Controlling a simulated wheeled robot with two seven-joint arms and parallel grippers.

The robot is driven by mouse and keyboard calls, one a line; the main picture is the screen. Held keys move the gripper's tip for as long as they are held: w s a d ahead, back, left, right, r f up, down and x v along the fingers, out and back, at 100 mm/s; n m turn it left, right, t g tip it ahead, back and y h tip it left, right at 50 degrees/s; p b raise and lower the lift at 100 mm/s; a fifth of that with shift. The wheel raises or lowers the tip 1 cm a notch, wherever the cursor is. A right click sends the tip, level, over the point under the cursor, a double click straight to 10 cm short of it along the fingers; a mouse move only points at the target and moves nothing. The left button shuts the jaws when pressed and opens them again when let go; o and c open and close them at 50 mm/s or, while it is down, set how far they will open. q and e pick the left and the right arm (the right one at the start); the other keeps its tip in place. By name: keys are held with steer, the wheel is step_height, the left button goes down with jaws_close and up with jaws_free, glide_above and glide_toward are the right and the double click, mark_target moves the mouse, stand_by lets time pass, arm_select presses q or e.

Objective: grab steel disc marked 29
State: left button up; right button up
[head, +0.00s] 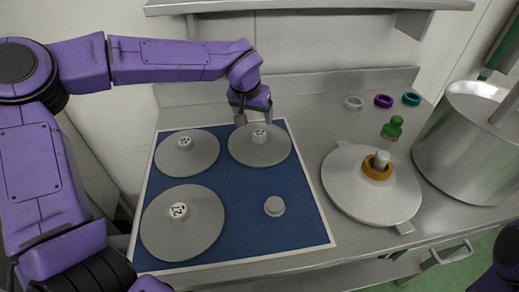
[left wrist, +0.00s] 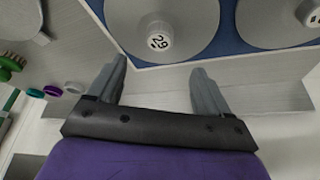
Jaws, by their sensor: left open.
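The steel disc marked 29 (head: 262,152) lies flat at the back right of the blue mat (head: 235,192). Its number reads clearly on the white-topped knob in the left wrist view (left wrist: 160,37). My left gripper (head: 254,117) is open and empty, just behind and above that knob. In the left wrist view the two fingers of my left gripper (left wrist: 160,68) are spread wide, with the knob just beyond their tips and nothing between them. My right gripper is out of view.
Two more numbered discs lie at the mat's back left (head: 200,157) and front left (head: 205,225). A small grey knob (head: 274,207) stands on the mat. To the right are a wide disc with an orange ring (head: 350,195), a green brush (head: 392,129), several rings and a steel pot (head: 460,150).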

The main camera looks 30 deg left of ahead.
mark_target(259, 133)
arm_select(q)
steer(key=x, duration=1.1)
steer(key=shift+p, duration=0.35)
steer(key=shift+r, duration=0.15)
jaws_close()
